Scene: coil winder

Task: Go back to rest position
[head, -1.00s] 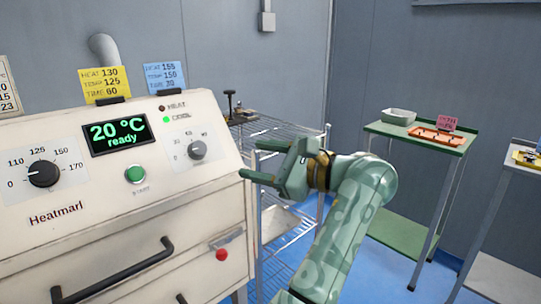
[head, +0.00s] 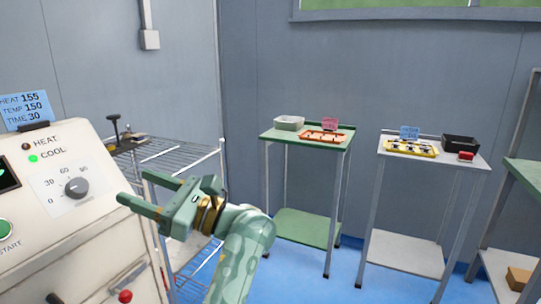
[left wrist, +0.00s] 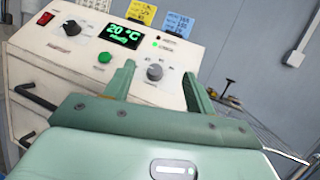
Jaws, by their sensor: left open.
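My left gripper (head: 150,194) is open and empty in the head view, with its green fingers pointing left toward the white heating machine (head: 95,215). In the left wrist view the open fingers (left wrist: 160,88) frame the lower front of the machine's panel. The fingers appear apart from the panel. The machine's display (left wrist: 119,35) reads 20 °C, with a green button (left wrist: 104,58) and a grey dial (left wrist: 154,72) near it. My right gripper is not in view.
A wire rack (head: 180,160) stands behind my left gripper. A green table (head: 275,136) holds a grey tray and an orange tray. A grey table (head: 470,160) holds a yellow tray and a black box. Blue floor (head: 345,268) is clear between them.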

